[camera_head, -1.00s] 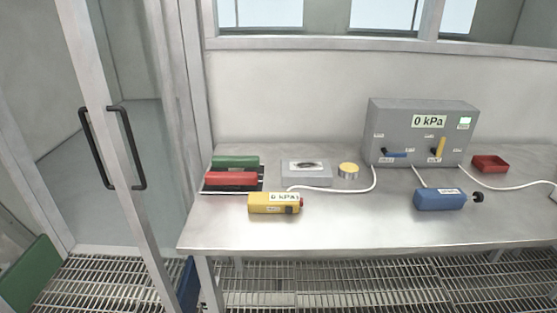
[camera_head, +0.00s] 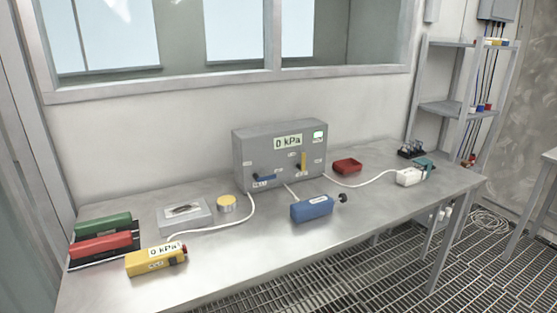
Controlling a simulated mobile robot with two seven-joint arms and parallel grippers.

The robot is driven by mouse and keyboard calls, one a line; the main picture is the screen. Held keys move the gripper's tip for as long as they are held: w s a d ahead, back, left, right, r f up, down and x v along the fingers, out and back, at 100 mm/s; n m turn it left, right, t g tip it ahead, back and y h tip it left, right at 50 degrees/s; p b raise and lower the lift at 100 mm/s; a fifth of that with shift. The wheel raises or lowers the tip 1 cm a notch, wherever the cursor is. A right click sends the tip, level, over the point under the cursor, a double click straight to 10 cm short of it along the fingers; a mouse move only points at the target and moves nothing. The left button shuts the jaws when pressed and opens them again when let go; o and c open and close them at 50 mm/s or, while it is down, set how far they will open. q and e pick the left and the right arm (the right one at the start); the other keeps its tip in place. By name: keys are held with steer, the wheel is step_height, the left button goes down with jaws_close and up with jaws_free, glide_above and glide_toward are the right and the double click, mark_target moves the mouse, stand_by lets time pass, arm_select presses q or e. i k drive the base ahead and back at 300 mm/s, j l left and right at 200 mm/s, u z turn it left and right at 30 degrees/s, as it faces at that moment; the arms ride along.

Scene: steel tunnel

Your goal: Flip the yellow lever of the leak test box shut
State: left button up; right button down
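The leak test box (camera_head: 262,158) is a grey box at the back of the steel bench, with a display reading 0 kPa. Its yellow lever (camera_head: 303,161) stands upright on the right part of the front face. A blue lever (camera_head: 264,178) lies level on the left part of the front. The small labels by the levers are too small to read. Neither of my grippers is in the head view.
On the bench (camera_head: 222,262) are a yellow device (camera_head: 150,263), a blue device (camera_head: 311,208), a red tray (camera_head: 347,166), a grey case (camera_head: 184,216) and a round tin (camera_head: 226,203). White hoses cross the top. A shelf rack (camera_head: 455,105) stands at the right.

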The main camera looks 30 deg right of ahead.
mark_target(302, 167)
steer(key=i+l, duration=0.1)
steer(key=l, duration=1.45)
steer(key=i+l, duration=0.15)
steer(key=l, duration=0.6)
steer(key=k+z, duration=0.05)
